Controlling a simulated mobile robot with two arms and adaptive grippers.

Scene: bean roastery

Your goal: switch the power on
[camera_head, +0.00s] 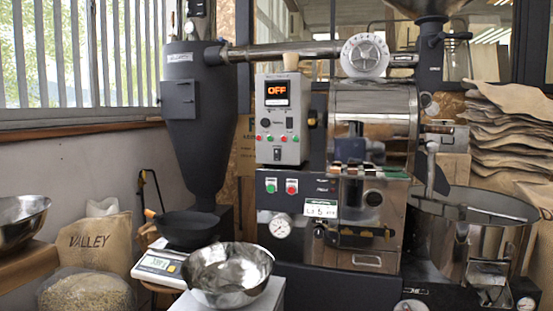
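The roaster (372,108) stands in the middle of the view. Its grey control box (272,154) faces me, and the display (277,93) reads OFF in orange on black. Below the display are a dark knob, a small black switch and a row of small green and red buttons; a black switch (277,153) sits lower on the box. On the dark panel underneath are a green button (271,186) and a red button (292,187). I cannot tell which control is the power switch. Neither of my grippers is in view.
A shiny metal bowl (228,275) sits in front of the roaster on a white stand. A scale (160,264) and a black pan (187,228) are to its left. A round cooling bin (475,243) is at the right. Sacks (92,243) stand at the left, with another metal bowl (20,222).

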